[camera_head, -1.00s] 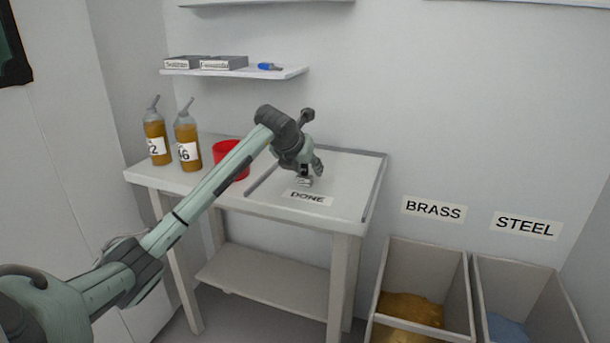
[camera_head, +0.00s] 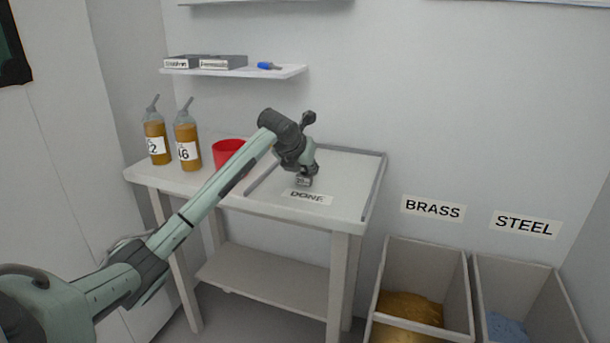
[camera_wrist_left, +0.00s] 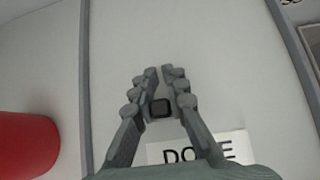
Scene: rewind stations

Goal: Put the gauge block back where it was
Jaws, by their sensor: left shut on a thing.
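The gauge block (camera_wrist_left: 160,108) is a small dark grey block between the fingers of my left gripper (camera_wrist_left: 160,75) in the left wrist view. My left gripper is shut on it. In the head view my left gripper (camera_head: 306,171) points down over the tray area of the table, and the block (camera_head: 304,182) shows small and grey below it, just behind the DONE label (camera_head: 308,197). I cannot tell whether the block touches the surface. My right gripper is not in view.
The table (camera_head: 345,222) has a raised rim (camera_head: 375,188) around the DONE area. A red cup (camera_head: 228,152) and two amber bottles (camera_head: 187,147) stand left of it. A wall shelf (camera_head: 290,72) hangs above. Brass (camera_head: 456,288) and steel (camera_head: 545,290) bins stand at the right.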

